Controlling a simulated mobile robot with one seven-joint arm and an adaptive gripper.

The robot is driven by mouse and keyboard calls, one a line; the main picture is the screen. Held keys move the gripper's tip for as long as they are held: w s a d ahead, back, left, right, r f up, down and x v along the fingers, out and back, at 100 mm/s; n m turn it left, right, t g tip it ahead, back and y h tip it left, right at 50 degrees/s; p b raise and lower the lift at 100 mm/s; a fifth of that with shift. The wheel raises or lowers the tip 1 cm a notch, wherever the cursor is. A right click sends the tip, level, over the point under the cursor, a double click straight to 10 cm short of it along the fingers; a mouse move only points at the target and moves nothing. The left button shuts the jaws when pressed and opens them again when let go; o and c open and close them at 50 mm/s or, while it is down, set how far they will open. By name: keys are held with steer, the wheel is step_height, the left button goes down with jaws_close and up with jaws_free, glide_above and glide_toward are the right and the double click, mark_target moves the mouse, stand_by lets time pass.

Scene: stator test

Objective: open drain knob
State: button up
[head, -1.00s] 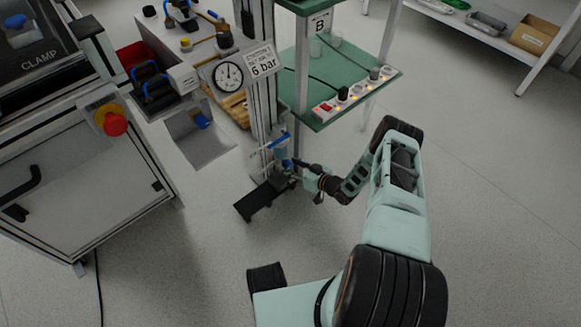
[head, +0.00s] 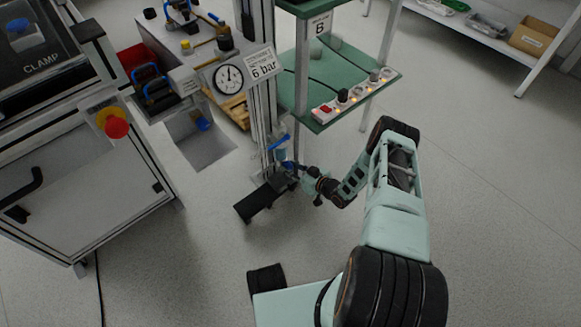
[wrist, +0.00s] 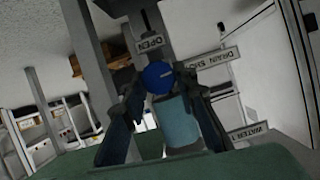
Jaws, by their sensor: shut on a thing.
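The drain knob (wrist: 158,77) is a round blue knob in the wrist view, at the lower end of a bluish bowl (wrist: 179,122). A sign reading OPEN (wrist: 150,42) and a partly readable DRAIN sign (wrist: 214,61) are close to it. My gripper (wrist: 157,84) is shut on the knob, with a dark finger on each side. In the head view my gripper (head: 295,168) is at the low bowl unit on the metal post, and the arm hides part of the knob there.
A green shelf stand (head: 292,110) with a power strip (head: 355,97) is behind and right. A pressure gauge (head: 228,78) is above. The floor to the right is clear.

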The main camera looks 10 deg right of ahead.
mark_target(286, 148)
steer(key=n, duration=0.1)
steer(key=n+h, duration=0.1)
steer(key=shift+s+a+n+t+h+p, duration=0.2)
steer(key=shift+n+t+h+p, duration=0.1)
steer(key=shift+t+p, duration=0.1)
steer(key=shift+f+n+t+h, duration=0.1)
steer(key=shift+n+t+h, duration=0.5)
steer(key=shift+n, duration=0.6)
steer(key=o, duration=1.1)
steer(key=shift+o, duration=0.2)
steer(key=shift+w, duration=0.1)
step_height(286, 148, up, 10)
steer(key=shift+r, duration=0.1)
